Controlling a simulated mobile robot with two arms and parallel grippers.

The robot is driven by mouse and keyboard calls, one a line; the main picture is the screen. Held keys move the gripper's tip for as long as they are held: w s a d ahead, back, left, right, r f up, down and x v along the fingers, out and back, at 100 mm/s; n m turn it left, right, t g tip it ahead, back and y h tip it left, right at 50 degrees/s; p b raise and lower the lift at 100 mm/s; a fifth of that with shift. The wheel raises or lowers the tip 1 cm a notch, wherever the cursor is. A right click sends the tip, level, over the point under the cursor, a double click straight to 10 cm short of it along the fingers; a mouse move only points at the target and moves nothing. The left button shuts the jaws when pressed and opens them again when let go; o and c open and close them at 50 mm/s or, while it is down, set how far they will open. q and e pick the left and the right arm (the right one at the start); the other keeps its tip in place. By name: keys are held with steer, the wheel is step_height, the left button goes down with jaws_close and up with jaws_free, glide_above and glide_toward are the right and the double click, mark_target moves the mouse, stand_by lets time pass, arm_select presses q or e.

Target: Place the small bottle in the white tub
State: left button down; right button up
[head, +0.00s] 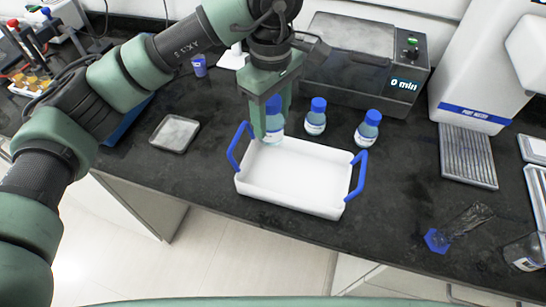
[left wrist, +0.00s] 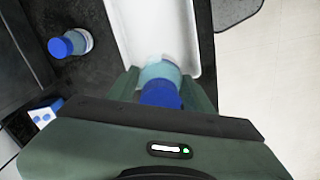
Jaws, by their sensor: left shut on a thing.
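The white tub (head: 290,180) with blue handles stands on the dark bench in the middle of the head view; its white inside also shows in the left wrist view (left wrist: 150,25). My left gripper (head: 268,132) is shut on a small bottle (head: 275,125) with a blue cap and a pale label. The held bottle looks about upright, at the tub's far left edge in the head view. In the left wrist view the held bottle (left wrist: 160,88) sits between the fingers with the tub behind it. The bottle's height above the tub is hard to tell. My right gripper is not in view.
Two similar blue-capped bottles, one (head: 316,117) and another (head: 367,128), stand behind the tub. A grey bath machine (head: 365,70) is behind them. A metal tray (head: 174,133) lies left. A glass cylinder (head: 462,222) lies right. The bench front is clear between.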

arm_select(q)
step_height(320, 180, down, 13)
steer(key=p, duration=0.3)
steer(key=shift+s+r, duration=0.1)
steer(key=shift+f, duration=0.4)
steer(key=shift+f, duration=0.2)
steer(key=c, duration=0.6)
jaws_free()
steer(key=shift+r, duration=0.1)
